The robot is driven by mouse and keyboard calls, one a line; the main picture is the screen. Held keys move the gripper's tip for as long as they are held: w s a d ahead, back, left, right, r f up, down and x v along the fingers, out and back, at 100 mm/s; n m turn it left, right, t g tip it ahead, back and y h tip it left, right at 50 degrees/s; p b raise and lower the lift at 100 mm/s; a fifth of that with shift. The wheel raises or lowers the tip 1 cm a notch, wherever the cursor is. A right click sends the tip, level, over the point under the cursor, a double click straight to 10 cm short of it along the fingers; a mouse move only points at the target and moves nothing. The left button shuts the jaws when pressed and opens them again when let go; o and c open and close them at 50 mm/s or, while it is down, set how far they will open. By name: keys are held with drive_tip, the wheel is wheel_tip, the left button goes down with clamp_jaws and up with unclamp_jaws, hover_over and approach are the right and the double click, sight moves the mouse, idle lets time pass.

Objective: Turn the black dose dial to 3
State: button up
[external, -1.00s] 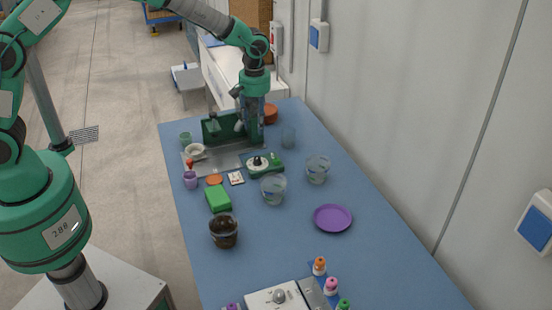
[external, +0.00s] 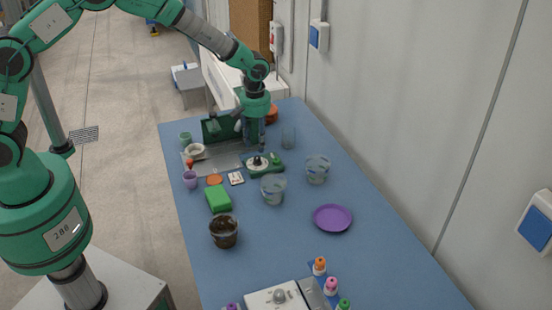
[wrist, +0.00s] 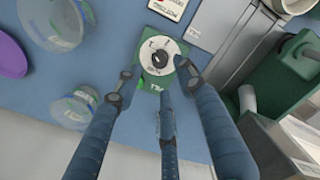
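The black dose dial (wrist: 160,60) sits at the centre of a white disc on a green base (wrist: 152,82) in the wrist view. Marks on the disc are too small to read, so its setting cannot be told. In the external view the dial (external: 257,161) and its green base (external: 268,171) are on the blue table, just below my gripper (external: 258,143). In the wrist view my gripper (wrist: 156,76) has its three fingers spread, with the tips around the near side of the dial. Nothing is held. Contact with the dial cannot be made out.
Clear cups (external: 273,190) stand close to the dial on the near side, another (external: 317,170) to the right. A tall glass (external: 288,136) and a green box (external: 218,130) stand near the arm. A small card (external: 236,178) lies left. The purple plate (external: 333,218) is further off.

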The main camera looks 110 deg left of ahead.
sight(257, 157)
drive_tip(key=shift+f+b, duration=0.35)
drive_tip(key=shift+f, duration=2.75)
clamp_jaws()
